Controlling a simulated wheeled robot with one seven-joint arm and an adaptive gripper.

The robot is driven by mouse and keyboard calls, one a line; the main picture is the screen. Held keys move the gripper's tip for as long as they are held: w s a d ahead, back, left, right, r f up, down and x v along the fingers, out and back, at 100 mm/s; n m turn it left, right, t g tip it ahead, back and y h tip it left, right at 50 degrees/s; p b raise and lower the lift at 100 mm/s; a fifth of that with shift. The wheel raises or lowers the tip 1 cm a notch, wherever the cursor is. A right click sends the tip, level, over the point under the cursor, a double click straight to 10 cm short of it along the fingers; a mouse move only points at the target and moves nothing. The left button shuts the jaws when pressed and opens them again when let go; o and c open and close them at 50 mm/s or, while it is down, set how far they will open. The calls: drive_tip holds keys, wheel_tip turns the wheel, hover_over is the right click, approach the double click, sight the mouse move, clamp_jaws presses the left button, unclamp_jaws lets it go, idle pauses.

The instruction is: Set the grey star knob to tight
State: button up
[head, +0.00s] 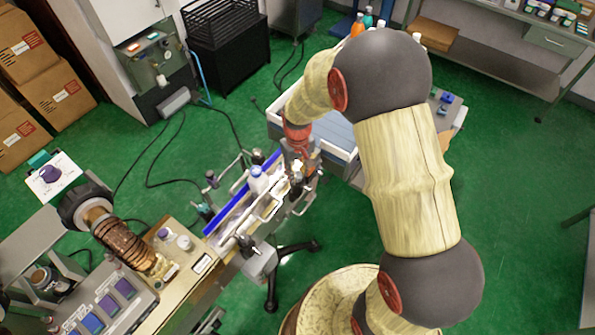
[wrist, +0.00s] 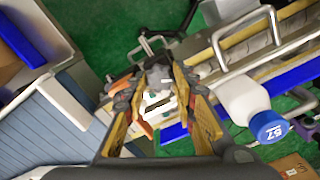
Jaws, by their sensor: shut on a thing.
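The grey star knob (wrist: 158,76) shows in the wrist view between the tips of my gripper (wrist: 160,88). The gripper is shut on it, with a finger on each side hiding part of the knob. No tight mark or pointer on it can be made out. In the head view my gripper (head: 299,160) is at the far end of the conveyor with rails, and the knob cannot be told apart there.
A white bottle with a blue cap (wrist: 250,108) stands on the conveyor (wrist: 290,72) close to my gripper. Metal guide rails (wrist: 245,45) loop nearby. A white-walled bin (head: 275,118) is beside the conveyor. Green floor (head: 520,190) is clear to the right.

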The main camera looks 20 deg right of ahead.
sight(298, 175)
drive_tip(key=m, duration=0.6)
drive_tip(key=shift+m+p, duration=0.3)
drive_tip(key=shift+p, duration=0.1)
drive_tip(key=m, duration=0.5)
drive_tip(key=shift+m, duration=0.3)
drive_tip(key=o, duration=1.2)
drive_tip(key=shift+c, duration=0.2)
wheel_tip(298, 175, up, 12)
idle(0.4)
